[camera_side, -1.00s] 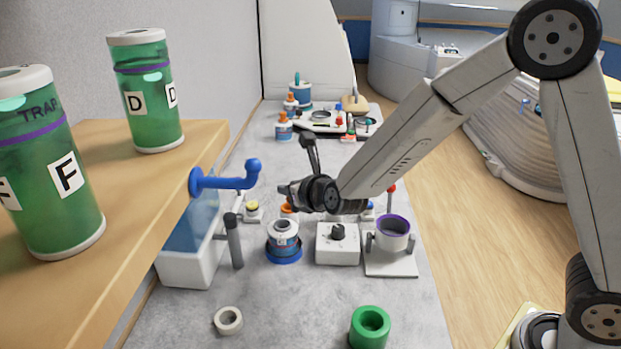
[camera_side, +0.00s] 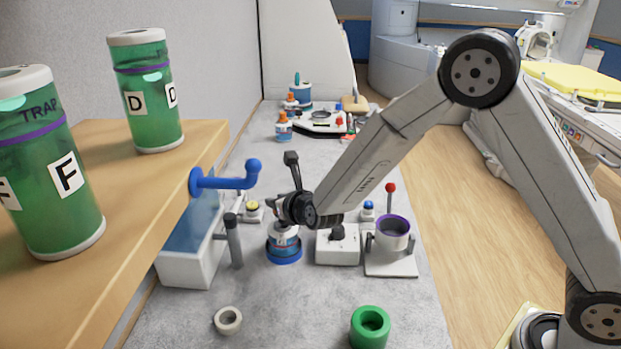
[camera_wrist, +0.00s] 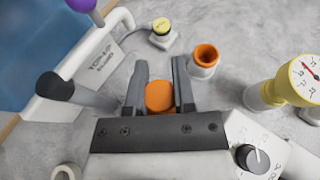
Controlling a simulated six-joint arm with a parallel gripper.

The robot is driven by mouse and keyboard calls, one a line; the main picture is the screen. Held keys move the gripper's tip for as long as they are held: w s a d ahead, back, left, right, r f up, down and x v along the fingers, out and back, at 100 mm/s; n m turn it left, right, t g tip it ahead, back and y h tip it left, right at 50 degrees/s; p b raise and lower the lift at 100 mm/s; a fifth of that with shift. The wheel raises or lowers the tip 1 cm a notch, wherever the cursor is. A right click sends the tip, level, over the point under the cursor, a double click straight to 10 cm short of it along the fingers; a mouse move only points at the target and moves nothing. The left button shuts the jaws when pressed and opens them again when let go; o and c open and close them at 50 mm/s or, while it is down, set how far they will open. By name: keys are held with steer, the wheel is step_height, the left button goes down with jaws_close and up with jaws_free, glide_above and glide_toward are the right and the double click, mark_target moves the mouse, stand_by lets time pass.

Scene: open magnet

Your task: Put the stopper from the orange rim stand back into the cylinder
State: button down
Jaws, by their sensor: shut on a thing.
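In the wrist view my gripper (camera_wrist: 160,80) is shut on the round orange stopper (camera_wrist: 160,97), which sits between the two dark fingers. In the side view my gripper (camera_side: 284,218) is directly over the cylinder (camera_side: 285,240), a labelled bottle-like cylinder in a blue base ring (camera_side: 284,257). The gripper hides the cylinder's top there, so I cannot tell whether the stopper touches or enters it. The orange rim stand (camera_wrist: 204,61), with an empty hole, stands beyond the fingers to the right. It is hidden behind the gripper in the side view.
A dark-capped post (camera_side: 234,240) and a white water bath (camera_side: 187,262) stand close left. A white knob box (camera_side: 338,250) and a purple-rimmed cup (camera_side: 393,233) stand right. A blue hooked pipe (camera_side: 225,182) juts out at left. The front bench is clear between two rings.

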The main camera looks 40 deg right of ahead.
steer(key=shift+f, duration=1.55)
steer(key=shift+f, duration=0.1)
steer(key=shift+c, duration=2.2)
jaws_free()
steer(key=v, duration=1.2)
